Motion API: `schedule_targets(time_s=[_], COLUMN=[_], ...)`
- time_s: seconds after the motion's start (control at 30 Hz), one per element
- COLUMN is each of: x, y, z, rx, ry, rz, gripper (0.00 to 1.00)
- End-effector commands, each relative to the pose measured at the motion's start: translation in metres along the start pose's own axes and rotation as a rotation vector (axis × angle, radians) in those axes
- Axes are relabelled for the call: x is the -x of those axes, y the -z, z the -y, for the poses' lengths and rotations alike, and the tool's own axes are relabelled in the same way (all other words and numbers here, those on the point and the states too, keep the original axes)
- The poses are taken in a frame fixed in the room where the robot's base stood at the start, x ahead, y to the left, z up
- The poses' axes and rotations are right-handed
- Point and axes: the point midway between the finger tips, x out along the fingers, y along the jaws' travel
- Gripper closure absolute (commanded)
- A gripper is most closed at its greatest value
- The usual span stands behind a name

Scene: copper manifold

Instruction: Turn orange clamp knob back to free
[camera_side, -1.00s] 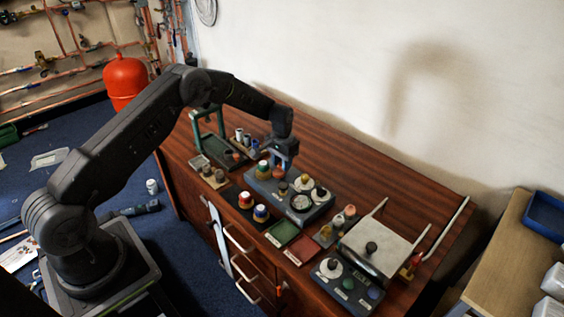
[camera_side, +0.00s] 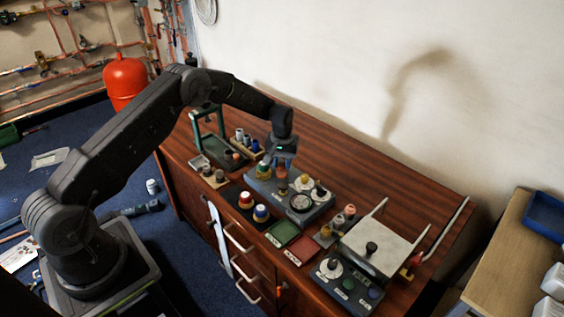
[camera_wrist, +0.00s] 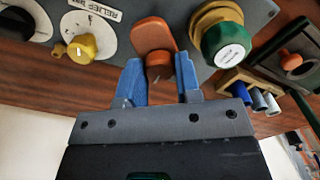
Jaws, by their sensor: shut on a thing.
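The orange clamp knob (camera_wrist: 153,33) shows in the wrist view as an elongated orange bar with a rounded end, on a grey panel (camera_wrist: 120,48). My gripper (camera_wrist: 158,62) has its blue fingers on either side of the rounded end and is shut on it. In the side view my gripper (camera_side: 283,162) points down over the grey panel's back left part. There the knob is mostly hidden by the fingers. I cannot read the knob's free or clamped marking.
A green-topped brass knob (camera_wrist: 225,42) sits close to the right finger, and a yellow knob (camera_wrist: 82,47) on a white dial lies left. A green frame (camera_side: 207,121) stands at the back left. The bench top behind the panel (camera_side: 340,160) is clear.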

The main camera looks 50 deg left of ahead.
Motion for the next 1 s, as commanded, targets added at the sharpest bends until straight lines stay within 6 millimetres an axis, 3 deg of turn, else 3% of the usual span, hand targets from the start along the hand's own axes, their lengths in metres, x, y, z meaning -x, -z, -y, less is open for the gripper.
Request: schedule_targets(time_s=[0.3,0.33,0.6,0.87,1.0], x=[0.001,0.001,0.0,0.002,0.017], y=[0.001,0.001,0.0,0.0,0.001], z=[0.0,0.0,0.0,0.0,0.0], rx=[0.004,0.004,0.002,0.001,0.001], ry=[-0.002,-0.002,-0.001,-0.001,-0.001], rz=[-0.003,-0.003,-0.001,-0.001,-0.003], gripper=[0.92,0.67,0.43,0.43,0.43])
